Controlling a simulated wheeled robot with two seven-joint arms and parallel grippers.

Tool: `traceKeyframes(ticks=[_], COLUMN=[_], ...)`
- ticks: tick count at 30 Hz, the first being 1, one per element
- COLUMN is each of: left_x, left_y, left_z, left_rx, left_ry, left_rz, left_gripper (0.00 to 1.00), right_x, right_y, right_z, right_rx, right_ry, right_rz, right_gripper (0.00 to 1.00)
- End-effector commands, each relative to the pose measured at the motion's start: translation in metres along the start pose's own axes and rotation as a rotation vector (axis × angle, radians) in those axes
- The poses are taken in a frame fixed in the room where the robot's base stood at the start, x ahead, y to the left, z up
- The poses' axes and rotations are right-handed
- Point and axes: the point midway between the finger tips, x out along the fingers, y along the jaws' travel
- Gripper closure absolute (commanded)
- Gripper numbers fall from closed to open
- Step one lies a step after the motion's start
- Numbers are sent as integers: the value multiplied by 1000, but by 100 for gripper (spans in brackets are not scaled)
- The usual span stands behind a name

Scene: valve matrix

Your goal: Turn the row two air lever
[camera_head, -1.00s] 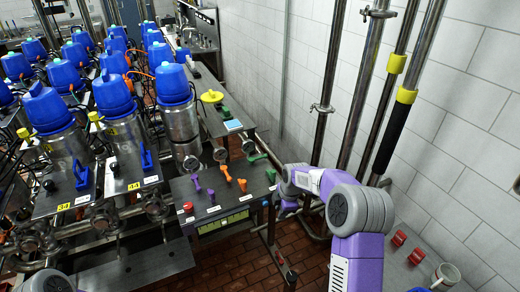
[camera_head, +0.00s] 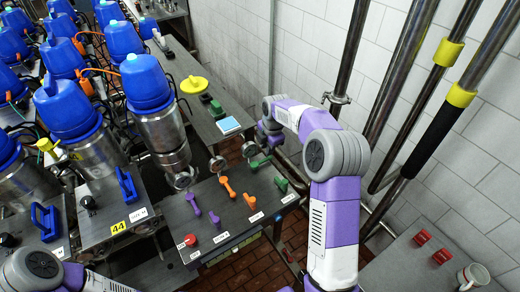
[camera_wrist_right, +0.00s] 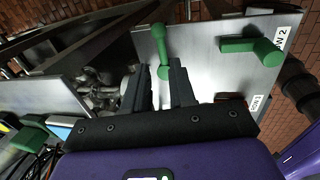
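The grey control panel (camera_head: 238,222) carries purple (camera_head: 214,219), orange (camera_head: 228,187) and green levers in pairs. The far green lever (camera_head: 261,162) and near green lever (camera_head: 281,184) are at its right side. My right gripper (camera_head: 264,143) is just beyond the far green lever. In the right wrist view, my right gripper (camera_wrist_right: 160,85) has its two dark fingers apart. A green lever (camera_wrist_right: 162,48) shows ahead of the gap, with nothing clearly gripped. The other green lever (camera_wrist_right: 255,48) lies to the right, by a "2" label. I cannot read which lever is air. My left gripper is out of view.
A red knob (camera_head: 190,240) is at the panel's left front corner. Blue-topped steel units (camera_head: 150,85) crowd the left. A yellow wheel (camera_head: 194,85) stands behind. Pipes (camera_head: 440,110) and a tiled wall are at right.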

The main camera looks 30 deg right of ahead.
Motion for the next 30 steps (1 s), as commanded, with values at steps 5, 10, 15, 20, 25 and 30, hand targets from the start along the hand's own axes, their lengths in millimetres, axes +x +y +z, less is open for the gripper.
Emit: traceKeyframes(ticks=[5,10,15,20,25,30], left_x=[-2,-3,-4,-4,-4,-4], left_y=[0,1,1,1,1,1], left_z=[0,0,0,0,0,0], left_rx=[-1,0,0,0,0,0], left_ry=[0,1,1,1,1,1], left_rz=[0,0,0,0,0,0], left_gripper=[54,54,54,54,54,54], right_x=[30,54,66,67,67,67], right_y=[-1,-1,-1,-1,0,0], right_z=[0,0,0,0,0,0], right_rx=[0,0,1,1,0,0], right_ry=[1,2,1,0,1,1], right_rz=[-5,-4,-3,-1,-1,-1], right_gripper=[75,75,75,75,84,100])
